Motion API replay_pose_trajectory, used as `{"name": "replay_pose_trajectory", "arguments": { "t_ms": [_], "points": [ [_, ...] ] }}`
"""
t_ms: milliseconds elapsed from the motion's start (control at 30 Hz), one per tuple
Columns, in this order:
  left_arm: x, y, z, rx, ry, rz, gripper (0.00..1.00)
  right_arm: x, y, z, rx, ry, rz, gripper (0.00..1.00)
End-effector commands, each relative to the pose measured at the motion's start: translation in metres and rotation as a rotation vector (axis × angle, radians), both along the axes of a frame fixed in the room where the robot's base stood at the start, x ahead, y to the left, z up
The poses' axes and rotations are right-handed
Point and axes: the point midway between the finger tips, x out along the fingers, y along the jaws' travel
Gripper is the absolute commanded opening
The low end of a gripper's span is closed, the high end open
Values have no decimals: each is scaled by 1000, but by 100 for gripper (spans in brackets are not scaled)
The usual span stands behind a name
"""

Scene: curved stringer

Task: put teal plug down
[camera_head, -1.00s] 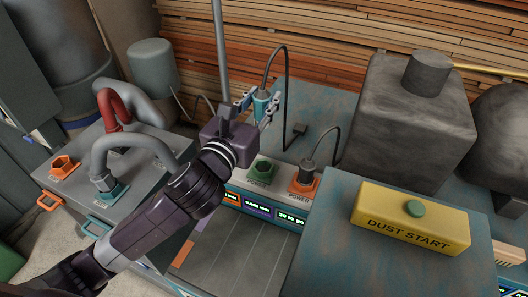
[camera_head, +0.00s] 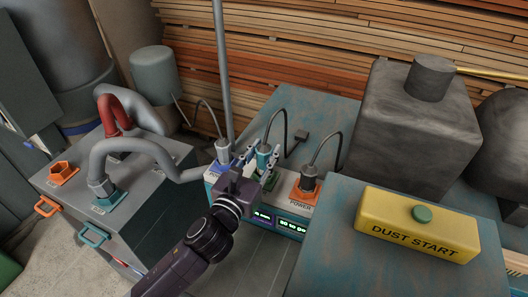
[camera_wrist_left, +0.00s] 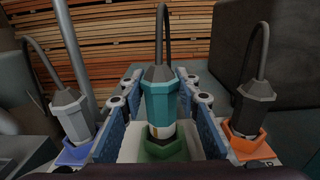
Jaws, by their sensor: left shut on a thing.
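The teal plug (camera_head: 263,155), with a black cable out of its top, stands upright between the fingers of my left gripper (camera_head: 259,160). The gripper is shut on it. In the left wrist view the teal plug (camera_wrist_left: 159,100) has a pale band at its lower end, lined up with the green socket (camera_wrist_left: 164,147). Its lower end is at the socket's mouth; I cannot tell how deep it sits. In the head view the green socket (camera_head: 269,181) is partly hidden by the gripper. My right gripper is not in view.
A grey plug in a blue socket (camera_head: 223,155) stands left of the gripper, and a dark plug in the orange power socket (camera_head: 307,184) stands close on the right. The yellow dust start box (camera_head: 418,226) is at front right. Stacked boards (camera_head: 300,45) fill the back.

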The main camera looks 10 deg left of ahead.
Motion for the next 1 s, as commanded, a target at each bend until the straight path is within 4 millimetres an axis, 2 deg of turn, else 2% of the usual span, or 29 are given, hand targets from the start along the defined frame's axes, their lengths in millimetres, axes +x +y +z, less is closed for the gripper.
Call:
{"name": "replay_pose_trajectory", "arguments": {
  "t_ms": [600,633,700,800,1000],
  "points": [
    [0,0,-11,1,-2,0,3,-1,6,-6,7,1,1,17],
    [0,0,-11,1,0,0,31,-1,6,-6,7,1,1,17],
    [0,0,-11,1,0,0,38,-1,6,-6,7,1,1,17],
    [0,0,-11,1,0,0,47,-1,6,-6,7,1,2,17],
    [0,0,-11,1,0,0,47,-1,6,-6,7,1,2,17]
  ]
}}
